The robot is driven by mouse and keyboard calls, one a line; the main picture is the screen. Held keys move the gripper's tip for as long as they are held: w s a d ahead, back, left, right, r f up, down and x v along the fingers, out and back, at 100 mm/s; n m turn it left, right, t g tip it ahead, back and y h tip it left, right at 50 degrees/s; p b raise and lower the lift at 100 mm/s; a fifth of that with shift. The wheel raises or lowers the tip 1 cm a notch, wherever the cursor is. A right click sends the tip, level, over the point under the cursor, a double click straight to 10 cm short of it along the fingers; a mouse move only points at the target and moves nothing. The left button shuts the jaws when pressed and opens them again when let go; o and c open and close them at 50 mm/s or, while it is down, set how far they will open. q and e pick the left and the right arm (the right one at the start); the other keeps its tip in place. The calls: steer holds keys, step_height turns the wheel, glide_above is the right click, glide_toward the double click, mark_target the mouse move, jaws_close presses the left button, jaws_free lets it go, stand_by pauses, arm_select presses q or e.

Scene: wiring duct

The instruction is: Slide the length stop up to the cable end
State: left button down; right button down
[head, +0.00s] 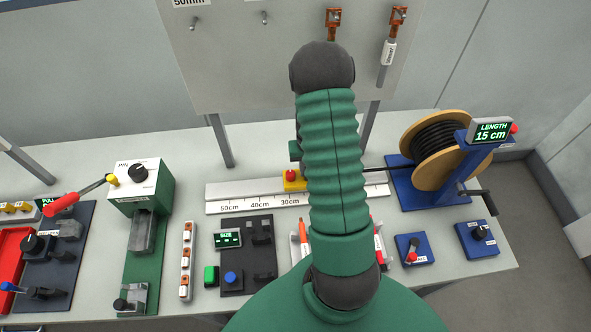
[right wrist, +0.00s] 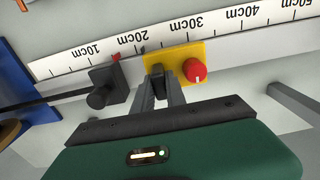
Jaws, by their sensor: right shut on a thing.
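The length stop is a yellow block with a red knob (right wrist: 193,68), standing at the ruler rail (right wrist: 75,66) between about 20 and 30 cm. It also shows left of my arm in the head view (head: 293,184). My right gripper (right wrist: 165,88) is shut on the stop's dark tab, beside the red knob. The black cable (right wrist: 62,98) comes in from the left to a black block with a knob (right wrist: 104,88). The cable end is not clearly visible. A gap separates that block from the stop. My left gripper is out of view.
The cable spool (head: 437,150) stands at the right, with a display (head: 492,131) reading 15 cm. A green press (head: 140,185) and a dark fixture (head: 247,250) stand to the left. My arm hides the middle of the bench.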

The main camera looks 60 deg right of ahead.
steer(key=shift+d, duration=0.15)
steer(key=c, duration=1.4)
jaws_free()
steer(key=shift+o, duration=0.2)
step_height(320, 180, up, 17)
steer(key=b, duration=0.1)
steer(key=shift+b, duration=0.3)
steer(key=shift+o, duration=0.3)
steer(key=shift+f, duration=0.15)
